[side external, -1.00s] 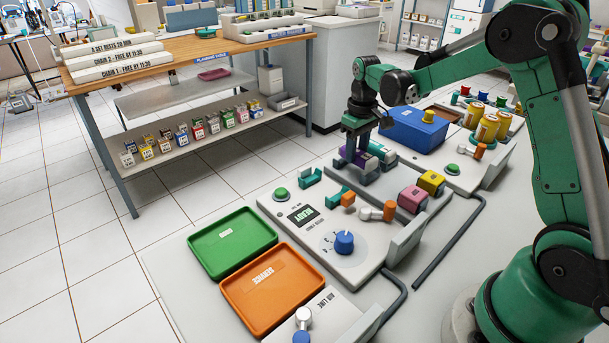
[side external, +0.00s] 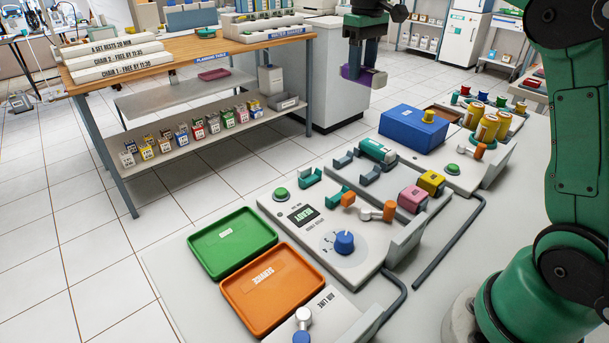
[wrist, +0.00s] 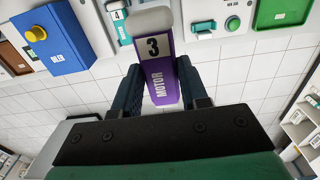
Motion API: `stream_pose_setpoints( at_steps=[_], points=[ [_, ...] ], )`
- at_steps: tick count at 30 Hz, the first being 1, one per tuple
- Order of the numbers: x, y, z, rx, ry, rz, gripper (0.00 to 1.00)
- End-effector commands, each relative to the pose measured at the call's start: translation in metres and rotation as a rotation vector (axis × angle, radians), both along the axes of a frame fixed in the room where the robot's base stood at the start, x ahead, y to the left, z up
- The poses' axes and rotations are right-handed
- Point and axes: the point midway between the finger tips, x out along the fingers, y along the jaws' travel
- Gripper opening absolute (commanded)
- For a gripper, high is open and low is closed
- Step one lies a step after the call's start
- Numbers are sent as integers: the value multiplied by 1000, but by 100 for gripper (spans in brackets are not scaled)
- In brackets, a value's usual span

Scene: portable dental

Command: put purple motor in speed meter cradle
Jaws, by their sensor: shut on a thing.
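My gripper (side external: 362,62) is shut on the purple motor (side external: 372,77), high above the far side of the bench. In the wrist view the purple motor (wrist: 162,80), marked "3 MOTOR" with a pale end, is between the two fingers. A teal two-piece cradle (side external: 310,178) stands on the panel (side external: 270,205) with the READY display and is empty. I take it as the speed meter cradle, though the panel's small print is unreadable. An empty grey cradle (side external: 343,160) stands farther back. A teal motor (side external: 378,150) lies beside it.
A blue box (side external: 412,128) with a yellow knob stands behind the teal motor. Green (side external: 232,247) and orange (side external: 270,287) trays lie in front.

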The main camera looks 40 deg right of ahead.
Motion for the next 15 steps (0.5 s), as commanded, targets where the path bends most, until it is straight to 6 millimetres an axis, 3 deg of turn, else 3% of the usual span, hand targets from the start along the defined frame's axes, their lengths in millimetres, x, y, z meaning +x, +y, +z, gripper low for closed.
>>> stream_pose_setpoints(
  at_steps=[9,15],
  points=[
    [7,61,-76,0,-1,5,0],
    [-2,87,-107,0,-1,3,0]
  ],
)
